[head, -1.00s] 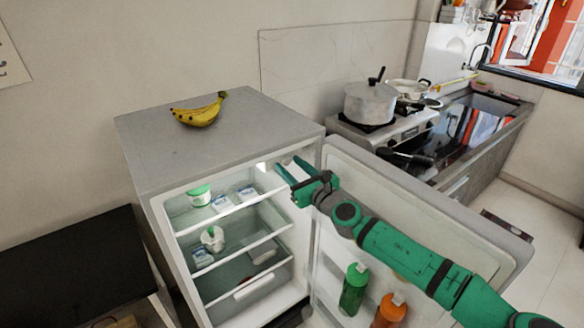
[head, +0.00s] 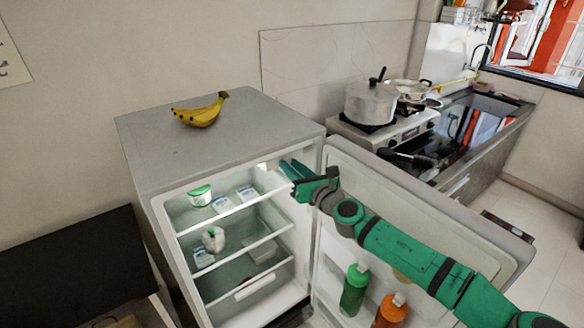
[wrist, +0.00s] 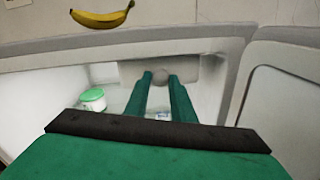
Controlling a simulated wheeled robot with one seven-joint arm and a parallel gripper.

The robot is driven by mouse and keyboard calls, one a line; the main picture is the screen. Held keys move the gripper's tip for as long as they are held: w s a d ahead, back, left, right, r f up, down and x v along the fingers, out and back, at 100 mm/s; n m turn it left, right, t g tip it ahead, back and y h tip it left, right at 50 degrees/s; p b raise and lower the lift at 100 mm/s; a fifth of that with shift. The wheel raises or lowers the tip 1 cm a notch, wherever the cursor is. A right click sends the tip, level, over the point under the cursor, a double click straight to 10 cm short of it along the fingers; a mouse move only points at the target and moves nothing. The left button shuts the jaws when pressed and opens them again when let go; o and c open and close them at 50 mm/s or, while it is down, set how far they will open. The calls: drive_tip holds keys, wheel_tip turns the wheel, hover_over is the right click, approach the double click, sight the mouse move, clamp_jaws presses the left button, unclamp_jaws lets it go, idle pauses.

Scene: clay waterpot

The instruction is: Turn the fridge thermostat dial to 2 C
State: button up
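The fridge (head: 222,145) stands with its door (head: 432,205) swung open to the right. In the wrist view a round grey thermostat dial (wrist: 160,77) sits on a pale housing under the fridge's top, at the upper right of the interior. Its markings are too small to read. My gripper (head: 287,168) reaches into the upper right of the fridge opening. In the wrist view my gripper (wrist: 160,78) has its two green fingers apart, with the dial showing between their tips. I cannot tell whether the fingers touch it. In the head view the dial is hidden behind my gripper.
A green-lidded tub (head: 200,195) and small packs stand on the top shelf (head: 232,210), left of my gripper. Bottles, one green (head: 354,290) and one orange (head: 390,312), stand in the door. Bananas (head: 200,111) lie on top of the fridge. My arm passes over the open door.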

drive_tip(key=o, duration=0.4)
drive_tip(key=shift+s+d, duration=0.1)
drive_tip(key=v, duration=1)
drive_tip(key=shift+s, duration=0.25)
drive_tip(key=shift+d+f, duration=0.1)
drive_tip(key=shift+d, duration=0.1)
